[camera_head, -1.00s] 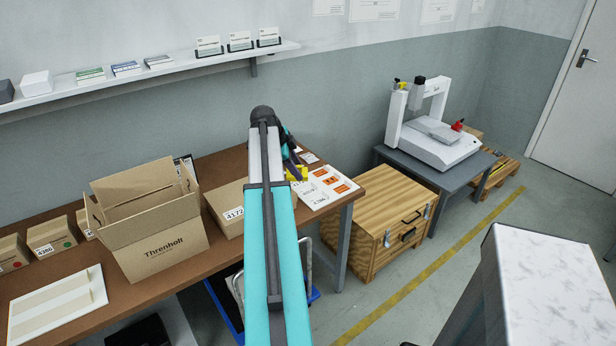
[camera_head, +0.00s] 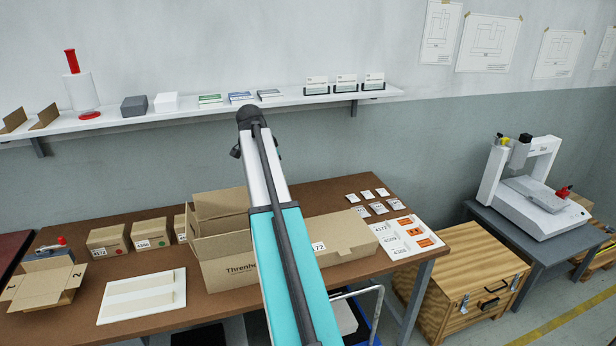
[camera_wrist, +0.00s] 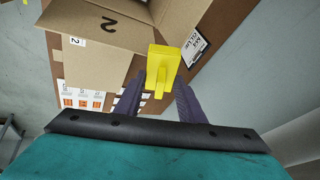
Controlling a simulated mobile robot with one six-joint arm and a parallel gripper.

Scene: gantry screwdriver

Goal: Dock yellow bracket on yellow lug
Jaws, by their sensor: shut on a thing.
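The yellow bracket (camera_wrist: 163,65) is held between the purple fingers of my gripper (camera_wrist: 158,92) in the wrist view. The fingers are shut on its lower part, and its broad block end points away from my wrist. In the head view the gripper and bracket are hidden behind my own arm. A small yellow part (camera_head: 504,140), which looks like the yellow lug, is on the upper left of the white gantry machine (camera_head: 530,185). It is far to the right of my arm, and its shape is too small to tell.
The gantry stands on a grey table (camera_head: 545,235) beside a wooden chest (camera_head: 460,280). An open carton (camera_head: 222,245) and a flat box (camera_head: 345,237) are on the brown bench (camera_head: 205,311). A wall shelf (camera_head: 220,108) runs behind. An open carton also shows in the wrist view (camera_wrist: 85,65).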

